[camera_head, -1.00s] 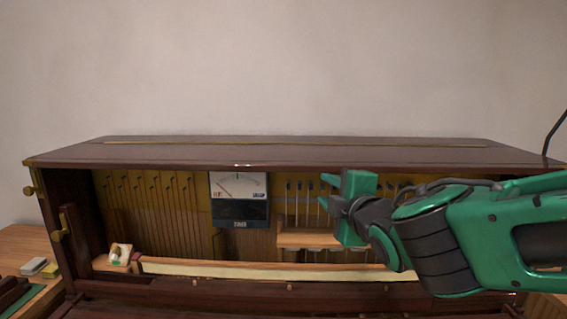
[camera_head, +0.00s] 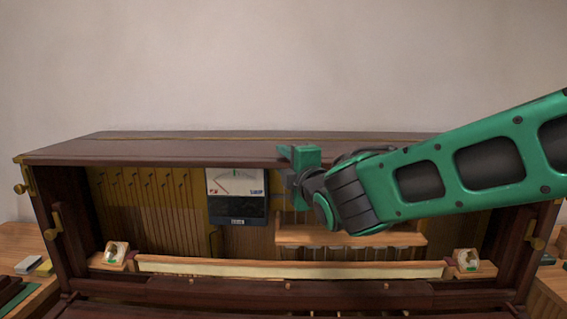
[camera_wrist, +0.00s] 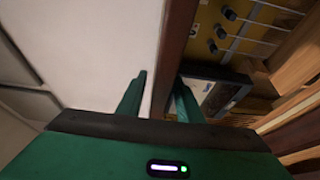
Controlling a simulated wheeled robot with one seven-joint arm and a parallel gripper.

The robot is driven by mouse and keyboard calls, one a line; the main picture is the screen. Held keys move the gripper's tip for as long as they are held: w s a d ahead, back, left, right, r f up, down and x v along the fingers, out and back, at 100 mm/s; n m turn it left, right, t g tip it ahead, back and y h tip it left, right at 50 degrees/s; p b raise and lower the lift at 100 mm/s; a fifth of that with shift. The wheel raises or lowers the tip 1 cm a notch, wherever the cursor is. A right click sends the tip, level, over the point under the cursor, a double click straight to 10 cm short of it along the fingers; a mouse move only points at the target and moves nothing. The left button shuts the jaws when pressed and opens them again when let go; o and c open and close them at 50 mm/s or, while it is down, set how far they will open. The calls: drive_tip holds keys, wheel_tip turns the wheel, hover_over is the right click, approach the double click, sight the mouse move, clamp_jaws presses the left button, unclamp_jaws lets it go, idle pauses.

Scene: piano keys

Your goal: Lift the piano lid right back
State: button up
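The piano lid (camera_head: 180,148) is a long dark brown board lying flat across the top of the open-fronted piano in the head view. Its front edge (camera_wrist: 175,55) runs as a brown strip through the wrist view. My gripper (camera_head: 298,165) is at this front edge, right of the meter. In the wrist view its two green fingers (camera_wrist: 160,76) are apart, with the lid edge showing between them. I cannot tell whether either finger touches the lid. My wrist and arm hide the right part of the lid.
A white-faced meter (camera_head: 236,190) stands inside the piano, left of my gripper. A wooden rail (camera_head: 300,236) and a long pale strip (camera_head: 220,267) lie below. Brass fittings (camera_head: 50,222) sit on the side post. The wall above the lid is bare.

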drive_tip(key=shift+w+a, duration=0.15)
drive_tip(key=shift+w, duration=0.25)
clamp_jaws()
